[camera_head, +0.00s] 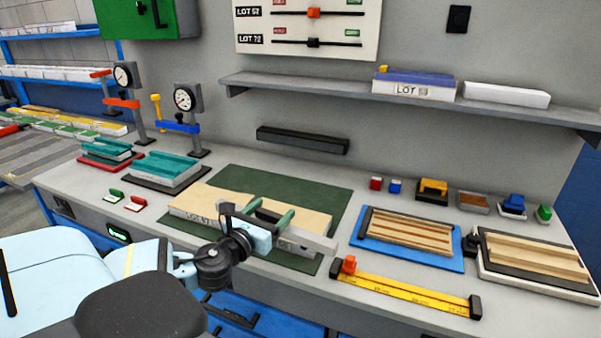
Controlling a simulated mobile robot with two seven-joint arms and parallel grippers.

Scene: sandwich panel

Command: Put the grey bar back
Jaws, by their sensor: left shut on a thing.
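The grey bar (312,239) is a long light-grey straight piece, lying at a slant just over the front edge of the panel. My left gripper (268,214), with green-padded fingers, is shut on its middle and hides part of it. Under them, a cream-topped panel (196,197) with a LOT label on its front side lies on a dark green mat (290,188). I cannot tell whether the bar touches the panel. My right gripper is not in view.
A black wall rail (302,140) is behind the mat. A yellow ruler (405,292) with an orange slider lies at front right. Two trays of wooden strips (410,232) (530,257) stand right. Gauge stands (188,110) and teal-topped panels (165,166) are left. A shelf (330,87) hangs above.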

